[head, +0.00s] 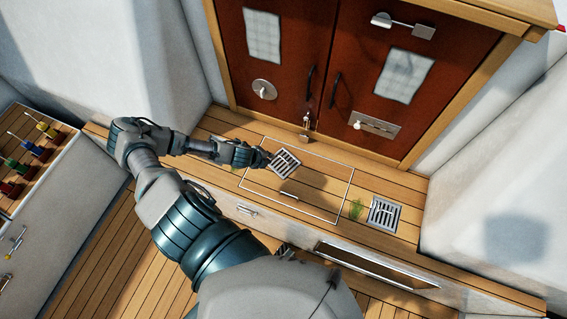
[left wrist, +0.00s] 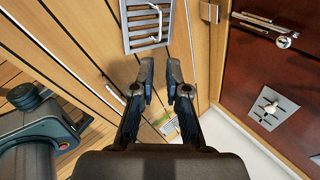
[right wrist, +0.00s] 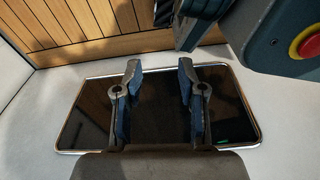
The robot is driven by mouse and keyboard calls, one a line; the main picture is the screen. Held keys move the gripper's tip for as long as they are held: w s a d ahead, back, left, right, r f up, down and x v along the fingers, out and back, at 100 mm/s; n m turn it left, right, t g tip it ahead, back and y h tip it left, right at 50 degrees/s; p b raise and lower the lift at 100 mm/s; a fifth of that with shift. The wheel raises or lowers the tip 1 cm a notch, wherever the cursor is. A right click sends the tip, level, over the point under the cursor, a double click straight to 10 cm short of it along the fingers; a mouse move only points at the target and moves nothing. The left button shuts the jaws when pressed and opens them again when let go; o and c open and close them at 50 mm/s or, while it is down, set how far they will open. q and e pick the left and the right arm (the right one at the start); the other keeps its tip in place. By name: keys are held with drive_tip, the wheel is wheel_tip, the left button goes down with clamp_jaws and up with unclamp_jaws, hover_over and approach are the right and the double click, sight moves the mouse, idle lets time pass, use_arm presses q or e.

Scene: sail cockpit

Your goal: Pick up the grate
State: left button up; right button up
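A grey slotted metal grate (head: 285,163) lies turned at an angle on the wooden bench, within a thin pale rectangular outline. It also shows at the top of the left wrist view (left wrist: 150,20). A second similar grate (head: 384,213) lies farther right on the bench. My left gripper (head: 266,157) is at the left side of the first grate. Its fingers (left wrist: 165,66) are apart with nothing held; I cannot tell whether they touch the grate. My right gripper (right wrist: 157,72) is open and empty over a dark metal-framed panel (right wrist: 155,105).
Red-brown doors (head: 345,70) with latches rise behind the bench. A padlock-like fitting (head: 306,122) hangs at their foot. White walls (head: 500,190) flank the bench. A rack of coloured-handled tools (head: 32,150) stands at left.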

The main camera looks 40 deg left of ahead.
use_arm(q)
drive_tip(key=b, duration=0.1)
hover_over(278, 165)
drive_tip(key=s+d, duration=0.1)
drive_tip(key=s, duration=0.1)
wheel_tip(278, 165, down, 6)
drive_tip(key=f, duration=0.1)
drive_tip(key=w+f, duration=0.1)
drive_tip(key=a+f+b, duration=0.1)
drive_tip(key=shift+w+f, duration=0.15)
drive_tip(key=shift+w, duration=0.25)
drive_tip(key=x, duration=0.1)
drive_tip(key=b+x, duration=0.1)
drive_tip(key=x, duration=0.2)
drive_tip(key=shift+w+d+f+b, duration=0.25)
drive_tip(key=shift+w+d+b, duration=0.1)
drive_tip(key=shift+d, duration=0.1)
drive_tip(key=shift+a, duration=0.15)
use_arm(e)
drive_tip(key=w+r, duration=0.6)
drive_tip(key=r, duration=0.3)
drive_tip(key=shift+a+t, duration=0.3)
